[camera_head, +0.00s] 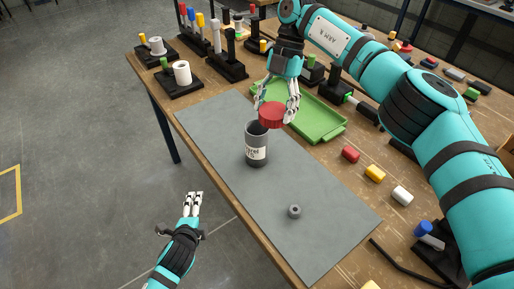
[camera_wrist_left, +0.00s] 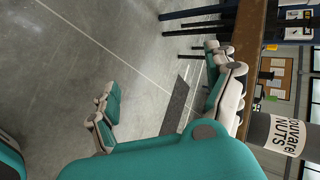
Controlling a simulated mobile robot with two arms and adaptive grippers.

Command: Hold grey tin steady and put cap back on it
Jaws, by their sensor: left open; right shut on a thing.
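The grey tin (camera_head: 256,158) stands upright on the grey mat, with its dark open top showing. Its white label also shows at the right of the left wrist view (camera_wrist_left: 285,136). My right gripper (camera_head: 277,104) is shut on the red cap (camera_head: 271,116) and holds it just above and to the right of the tin's mouth. I cannot tell the exact gap between them. My left gripper (camera_head: 194,203) is open and empty, off the table's near left side and apart from the tin. Its spread fingers show in the left wrist view (camera_wrist_left: 165,92).
A small grey nut (camera_head: 294,211) lies on the mat (camera_head: 325,235). A green tray (camera_head: 322,124) is behind the tin. Red, yellow and white cylinders lie right of the mat. Stands with white rolls (camera_head: 182,73) are at the back left. The mat's left part is clear.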

